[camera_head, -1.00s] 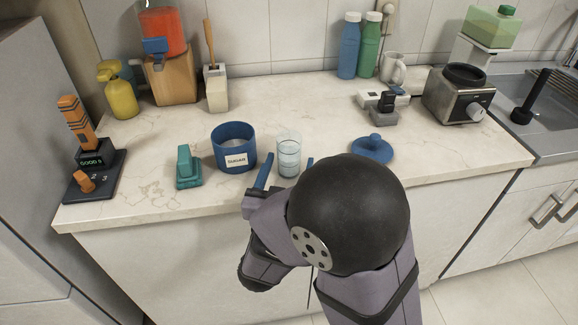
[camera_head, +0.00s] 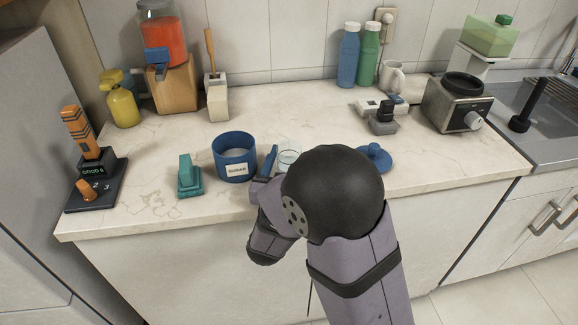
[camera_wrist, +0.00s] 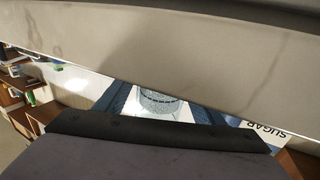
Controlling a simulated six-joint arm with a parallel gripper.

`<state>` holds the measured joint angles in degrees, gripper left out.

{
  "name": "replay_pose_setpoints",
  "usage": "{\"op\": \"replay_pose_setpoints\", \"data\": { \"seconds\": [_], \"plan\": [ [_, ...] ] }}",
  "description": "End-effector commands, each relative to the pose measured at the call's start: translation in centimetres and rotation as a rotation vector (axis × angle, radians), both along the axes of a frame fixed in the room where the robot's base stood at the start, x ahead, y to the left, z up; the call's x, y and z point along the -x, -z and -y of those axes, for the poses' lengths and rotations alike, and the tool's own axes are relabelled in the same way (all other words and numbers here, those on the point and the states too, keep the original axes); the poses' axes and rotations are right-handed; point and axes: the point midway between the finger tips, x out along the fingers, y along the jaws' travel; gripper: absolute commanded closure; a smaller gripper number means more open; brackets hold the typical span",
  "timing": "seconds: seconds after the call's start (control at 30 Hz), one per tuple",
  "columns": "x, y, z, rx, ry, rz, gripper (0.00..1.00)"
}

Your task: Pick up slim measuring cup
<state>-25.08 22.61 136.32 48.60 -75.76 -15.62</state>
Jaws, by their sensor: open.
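The slim measuring cup is a clear glass (camera_head: 289,158) near the front of the counter, right of the blue sugar pot. In the head view my arm hides its lower part. It also shows in the wrist view (camera_wrist: 157,103), with markings around it, between two blue fingers. My gripper (camera_wrist: 160,112) is open, with a finger on each side of the cup; I cannot tell if they touch it. In the head view only the left finger of my gripper (camera_head: 270,162) shows clearly, just left of the glass.
The blue sugar pot (camera_head: 236,158) stands close to the left finger. A blue lid (camera_head: 374,158) lies right of my arm. A teal block-like object (camera_head: 189,177) sits farther left. The counter (camera_head: 290,108) behind the cup is clear.

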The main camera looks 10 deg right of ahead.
Motion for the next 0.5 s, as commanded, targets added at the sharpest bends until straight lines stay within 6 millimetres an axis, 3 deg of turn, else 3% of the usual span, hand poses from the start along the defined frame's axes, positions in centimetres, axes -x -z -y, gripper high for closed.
{"op": "replay_pose_setpoints", "data": {
  "seconds": [0.33,0.5],
  "plan": [
    [-0.61,0.06,0.25,0.0,-0.001,-0.001,0.37],
    [-0.59,0.05,0.25,0.0,0.0,-0.001,0.78]
  ]
}}
